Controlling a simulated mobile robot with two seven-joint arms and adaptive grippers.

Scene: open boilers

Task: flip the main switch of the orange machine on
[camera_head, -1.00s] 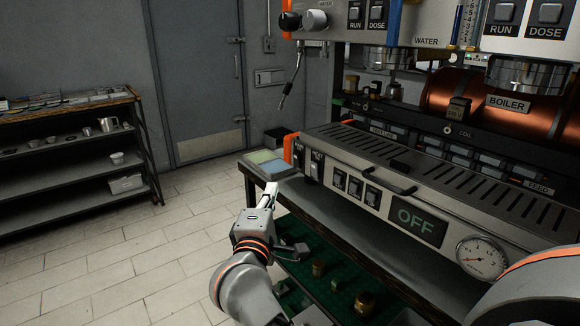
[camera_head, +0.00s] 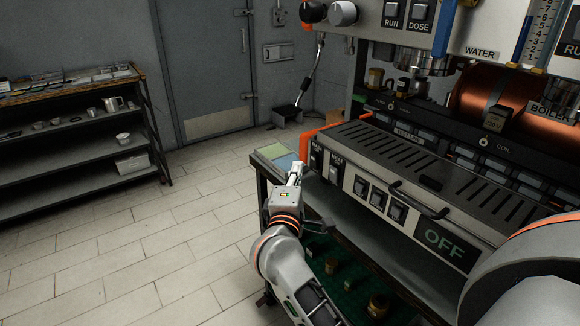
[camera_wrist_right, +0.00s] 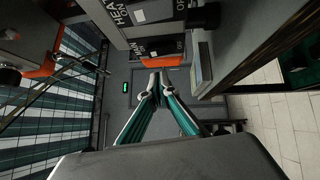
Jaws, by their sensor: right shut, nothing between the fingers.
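The machine is a long metal unit with orange end trim (camera_head: 312,136). Its front panel (camera_head: 350,182) has a MAIN switch (camera_head: 316,160) at the left end, a HEAT switch (camera_head: 336,170) beside it, and a display (camera_head: 445,243) reading OFF. My right gripper (camera_head: 297,172) is shut and empty, just left of the MAIN switch. In the right wrist view, its closed fingertips (camera_wrist_right: 157,82) are beside the panel's end, near the MAIN label (camera_wrist_right: 145,50). I see no clear contact. The MAIN switch's tilt is too small to tell. My left gripper is out of view.
A green and blue pad (camera_head: 277,157) lies on the table left of the machine. A cart shelf (camera_head: 345,275) below holds brass fittings. A dark shelving unit (camera_head: 75,150) stands at the left. The tiled floor (camera_head: 190,220) between is clear.

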